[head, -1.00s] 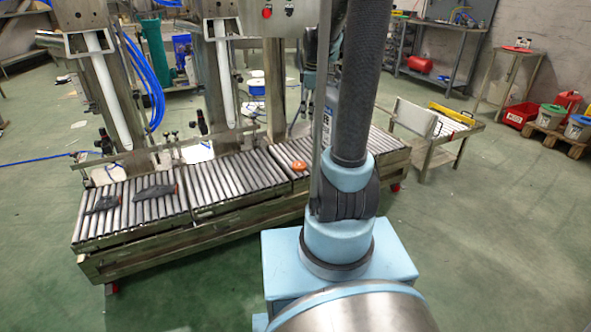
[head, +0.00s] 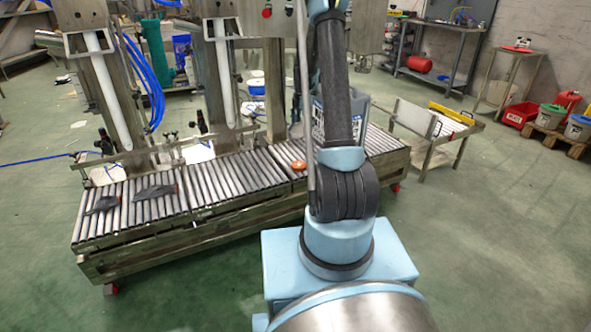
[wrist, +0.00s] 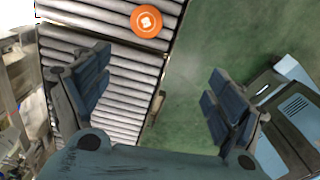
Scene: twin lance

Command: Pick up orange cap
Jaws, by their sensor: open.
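The orange cap (head: 299,165) lies on the roller conveyor (head: 232,172), close to my arm in the head view. In the wrist view the round orange cap (wrist: 146,21) with a white mark sits on the rollers near the top edge of the picture. My gripper (wrist: 160,95) is open and empty in the wrist view, with its two dark blue fingers wide apart. The cap lies ahead of the gripper, beyond the fingertips and nearer the left finger. In the head view my gripper is not clearly seen behind my arm.
Two dark objects (head: 155,190) lie on the conveyor's left part. Metal posts and nozzles (head: 107,90) stand behind it. A low metal table (head: 432,135) is to the right. Green floor is clear in front and at right.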

